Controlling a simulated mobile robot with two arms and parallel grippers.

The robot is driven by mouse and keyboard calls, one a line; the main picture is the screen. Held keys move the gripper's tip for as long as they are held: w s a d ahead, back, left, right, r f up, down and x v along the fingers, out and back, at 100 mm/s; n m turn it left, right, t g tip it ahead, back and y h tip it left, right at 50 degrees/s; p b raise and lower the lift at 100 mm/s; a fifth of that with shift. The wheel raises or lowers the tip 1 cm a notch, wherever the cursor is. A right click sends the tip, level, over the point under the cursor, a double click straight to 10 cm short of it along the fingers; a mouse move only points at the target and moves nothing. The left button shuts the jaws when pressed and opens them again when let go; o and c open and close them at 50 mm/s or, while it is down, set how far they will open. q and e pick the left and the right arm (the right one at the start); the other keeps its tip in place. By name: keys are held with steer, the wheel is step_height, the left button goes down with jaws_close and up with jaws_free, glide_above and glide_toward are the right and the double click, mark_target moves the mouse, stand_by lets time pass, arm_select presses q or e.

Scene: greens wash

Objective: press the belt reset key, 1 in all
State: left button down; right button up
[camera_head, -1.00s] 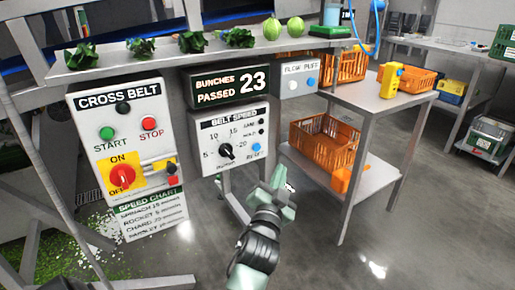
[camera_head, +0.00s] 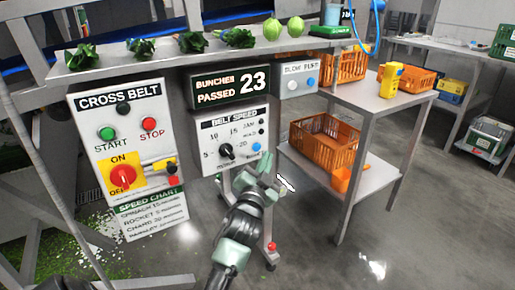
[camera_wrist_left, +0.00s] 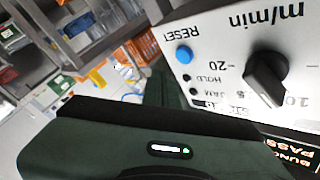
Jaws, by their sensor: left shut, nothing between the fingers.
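The blue reset key (camera_head: 256,147) is a round button at the lower right of the white belt speed panel (camera_head: 204,141). In the left wrist view the blue key (camera_wrist_left: 184,55) shows unobstructed beside the upside-down word RESET, with the black speed knob (camera_wrist_left: 266,79) to its right. My left gripper (camera_head: 266,170) is shut and empty, just below and slightly right of the key in the head view. A gap shows between them, and no contact is visible. In the left wrist view the dark green gripper body fills the lower part. My right gripper is not in view.
The cross belt panel (camera_head: 120,140) with start, stop and a red rotary switch is at the left. A display (camera_head: 230,87) reading 23 hangs above the speed panel. The blow panel (camera_head: 299,80) and a steel table (camera_head: 372,98) with orange crates stand to the right.

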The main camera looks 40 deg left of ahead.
mark_target(257, 147)
arm_select(q)
steer(key=shift+w+a, duration=0.2)
steer(key=shift+a, duration=0.25)
steer(key=shift+w+a, duration=0.2)
steer(key=shift+a, duration=0.25)
stand_by(0.8)
stand_by(0.6)
steer(key=shift+w+a+p, duration=0.15)
steer(key=shift+a+p, duration=0.2)
steer(key=shift+a, duration=0.05)
